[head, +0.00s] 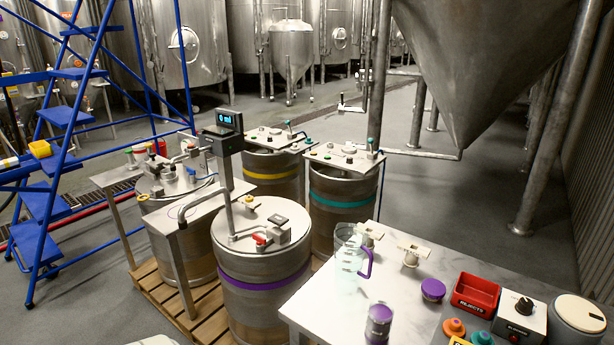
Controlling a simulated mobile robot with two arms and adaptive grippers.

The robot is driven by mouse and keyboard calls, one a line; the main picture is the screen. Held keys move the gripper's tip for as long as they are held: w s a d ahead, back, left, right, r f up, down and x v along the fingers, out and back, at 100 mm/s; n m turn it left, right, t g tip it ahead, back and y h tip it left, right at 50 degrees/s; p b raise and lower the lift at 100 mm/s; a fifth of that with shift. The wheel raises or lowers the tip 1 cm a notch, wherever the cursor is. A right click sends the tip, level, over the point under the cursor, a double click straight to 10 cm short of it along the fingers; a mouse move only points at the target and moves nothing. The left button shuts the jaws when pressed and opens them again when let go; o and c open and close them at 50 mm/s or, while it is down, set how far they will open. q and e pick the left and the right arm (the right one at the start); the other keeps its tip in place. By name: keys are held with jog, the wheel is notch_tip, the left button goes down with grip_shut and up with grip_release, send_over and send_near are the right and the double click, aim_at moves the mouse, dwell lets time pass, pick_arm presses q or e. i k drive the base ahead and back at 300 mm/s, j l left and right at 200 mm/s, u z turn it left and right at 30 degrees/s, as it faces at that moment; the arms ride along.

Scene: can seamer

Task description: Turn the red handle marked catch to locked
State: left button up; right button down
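A small red part (259,239) sits on top of the keg with the purple band (264,286), beside a metal block (280,236) and a bent metal tube. It may be the red handle, but it is too small to read any mark or tell its position. Another small red piece (161,147) shows on the bench further back at the left. The word catch is not readable anywhere. Neither of my grippers is in view.
A clear jug (348,262), a purple-lidded can (378,325), a red rejects bin (475,293) and a knob box (519,320) stand on the right table (407,287). A display post (223,135) rises behind the purple-banded keg. A blue ladder (62,160) stands left. The floor at centre right is clear.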

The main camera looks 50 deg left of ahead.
aim_at(260, 240)
jog(key=u, duration=1.9)
